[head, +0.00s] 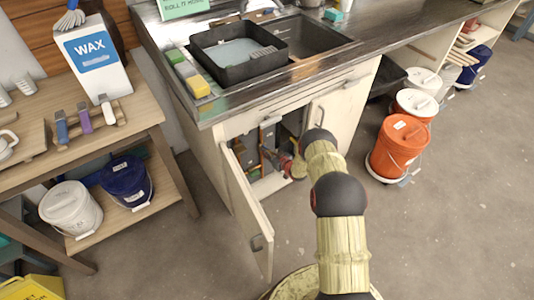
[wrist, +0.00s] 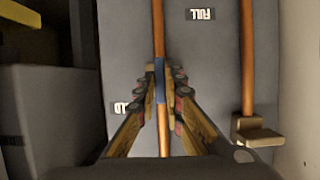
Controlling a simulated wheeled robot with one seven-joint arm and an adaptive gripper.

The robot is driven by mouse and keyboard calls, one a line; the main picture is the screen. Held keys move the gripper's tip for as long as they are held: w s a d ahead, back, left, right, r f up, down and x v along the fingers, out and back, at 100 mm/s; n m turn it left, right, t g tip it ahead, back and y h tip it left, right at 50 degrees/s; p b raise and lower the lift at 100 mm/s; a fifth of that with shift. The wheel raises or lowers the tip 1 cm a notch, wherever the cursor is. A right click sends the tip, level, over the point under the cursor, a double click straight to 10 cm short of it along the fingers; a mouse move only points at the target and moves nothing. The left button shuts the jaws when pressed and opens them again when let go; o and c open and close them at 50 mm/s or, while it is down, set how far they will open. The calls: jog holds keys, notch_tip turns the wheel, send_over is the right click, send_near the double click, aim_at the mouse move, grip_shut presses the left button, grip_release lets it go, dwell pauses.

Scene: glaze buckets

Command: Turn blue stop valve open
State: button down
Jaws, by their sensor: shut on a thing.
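The blue stop valve (wrist: 160,82) shows as a small blue piece on a vertical copper pipe (wrist: 158,30) in the wrist view. My gripper (wrist: 161,72) has its two fingers on either side of the blue piece and is shut on it. A label with lettering, partly hidden by the left finger, is beside the valve. In the head view my arm reaches into the open cabinet (head: 235,185) under the sink. The valve cannot be made out there.
A second copper pipe (wrist: 247,60) with a brass-coloured fitting (wrist: 255,132) runs to the right, near a "FULL" label (wrist: 201,14). The cabinet door (head: 248,215) stands open on the left. An orange bucket (head: 399,147) stands on the floor to the right.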

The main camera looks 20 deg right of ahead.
dwell(0.3)
jog(key=c, duration=1.9)
grip_release()
jog(key=v, duration=1.2)
